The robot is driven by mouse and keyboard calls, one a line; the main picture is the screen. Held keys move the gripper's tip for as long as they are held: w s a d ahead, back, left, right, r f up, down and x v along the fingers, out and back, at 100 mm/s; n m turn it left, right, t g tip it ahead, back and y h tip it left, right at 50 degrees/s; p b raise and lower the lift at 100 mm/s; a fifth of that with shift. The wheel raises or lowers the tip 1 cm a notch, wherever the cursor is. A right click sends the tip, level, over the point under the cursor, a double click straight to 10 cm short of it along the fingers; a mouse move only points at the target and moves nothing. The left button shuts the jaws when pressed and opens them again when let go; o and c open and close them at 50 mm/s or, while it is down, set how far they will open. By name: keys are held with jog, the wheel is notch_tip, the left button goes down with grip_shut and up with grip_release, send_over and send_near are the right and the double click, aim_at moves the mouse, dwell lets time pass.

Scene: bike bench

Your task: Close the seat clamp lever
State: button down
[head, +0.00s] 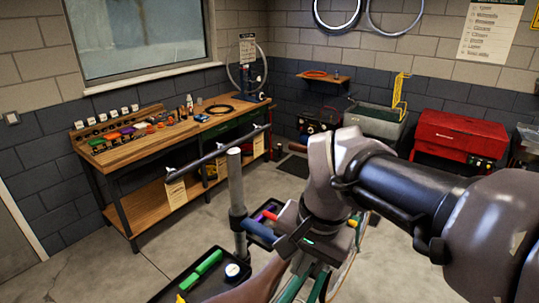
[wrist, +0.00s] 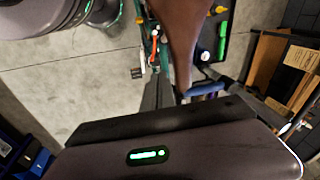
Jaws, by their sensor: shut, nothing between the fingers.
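The brown saddle (wrist: 183,30) fills the top middle of the wrist view; part of it also shows at the bottom of the head view (head: 262,281). A small red-orange part (wrist: 153,53), which looks like the seat clamp lever, shows just left of the saddle. I cannot tell its exact angle. My gripper (wrist: 160,77) is shut and empty, with its dark fingers pointing toward the red part. I cannot tell if they touch it. In the head view, my arm and gripper body cover the seat clamp.
A work stand post (head: 236,190) with a blue handle (head: 259,229) stands close left of my gripper. A black tray (head: 190,285) holds a green-handled tool and a small tub. A wooden workbench (head: 150,150) and a red toolbox (head: 455,135) stand farther back.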

jog(key=w+a+r+m+g+h+p, duration=0.1)
jog(key=w+a+r+p, duration=0.2)
jog(key=w+r+p, duration=0.3)
jog(key=shift+w+a+r+g+p, duration=0.15)
jog(key=shift+g+p, duration=0.25)
jog(key=shift+p, duration=0.85)
